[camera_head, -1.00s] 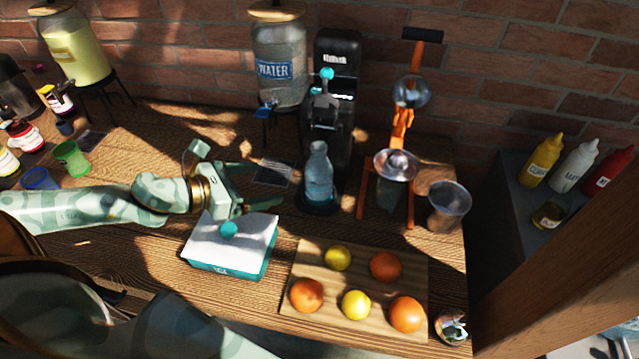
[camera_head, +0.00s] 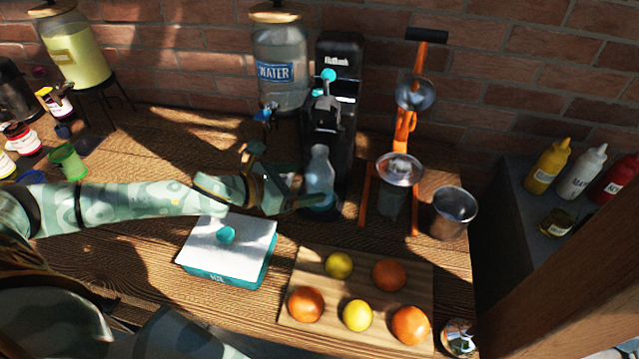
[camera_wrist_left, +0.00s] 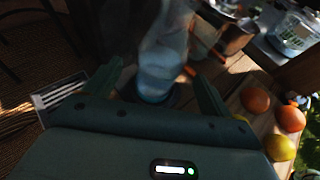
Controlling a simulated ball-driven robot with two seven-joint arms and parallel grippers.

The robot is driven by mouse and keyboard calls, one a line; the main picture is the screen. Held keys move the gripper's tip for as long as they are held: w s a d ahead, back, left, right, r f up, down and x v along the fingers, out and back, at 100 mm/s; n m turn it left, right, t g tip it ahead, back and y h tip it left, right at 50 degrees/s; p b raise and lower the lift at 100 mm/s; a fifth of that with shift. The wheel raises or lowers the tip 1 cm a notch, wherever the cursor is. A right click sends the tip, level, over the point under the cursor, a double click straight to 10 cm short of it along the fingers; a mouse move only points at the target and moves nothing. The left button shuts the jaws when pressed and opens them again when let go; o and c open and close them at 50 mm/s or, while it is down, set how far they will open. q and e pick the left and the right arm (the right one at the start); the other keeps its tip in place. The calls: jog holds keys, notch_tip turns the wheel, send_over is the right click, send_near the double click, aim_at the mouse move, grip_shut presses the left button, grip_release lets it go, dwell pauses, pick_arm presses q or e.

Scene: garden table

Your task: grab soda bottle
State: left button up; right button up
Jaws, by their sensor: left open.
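The soda bottle (camera_head: 320,172) is clear and bluish and stands upright at the base of the black soda machine (camera_head: 333,100). My left gripper (camera_head: 303,190) is open, with its fingers reaching up to the bottle from the left. In the left wrist view the bottle (camera_wrist_left: 163,60) stands between the two spread fingers of the left gripper (camera_wrist_left: 160,88). I cannot tell whether either finger touches it. In the head view the near finger covers part of the bottle's lower end. My right gripper does not show.
An orange juicer (camera_head: 402,140) and a metal cup (camera_head: 452,212) stand right of the bottle. In front are a white-lidded teal box (camera_head: 228,250) and a cutting board (camera_head: 385,268) with oranges and lemons. The water dispenser (camera_head: 280,70) stands behind left.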

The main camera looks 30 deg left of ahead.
aim_at(310, 170)
pick_arm(q)
jog(key=x, duration=0.4)
jog(key=shift+s, duration=0.15)
jog(key=shift+c, duration=0.9)
jog(key=c, duration=1.3)
jog(key=shift+r, duration=0.15)
jog(key=shift+c, duration=0.2)
jog(key=shift+r, duration=0.7)
jog(key=shift+r+p, duration=0.5)
jog(key=shift+r, duration=0.4)
jog(key=s+a+r, duration=0.1)
jog(key=s+r, duration=0.8)
jog(key=s, duration=0.4)
jog(key=shift+s+a+r+p, duration=0.3)
jog(key=shift+s+a+p, duration=0.05)
jog(key=shift+s+p, duration=0.05)
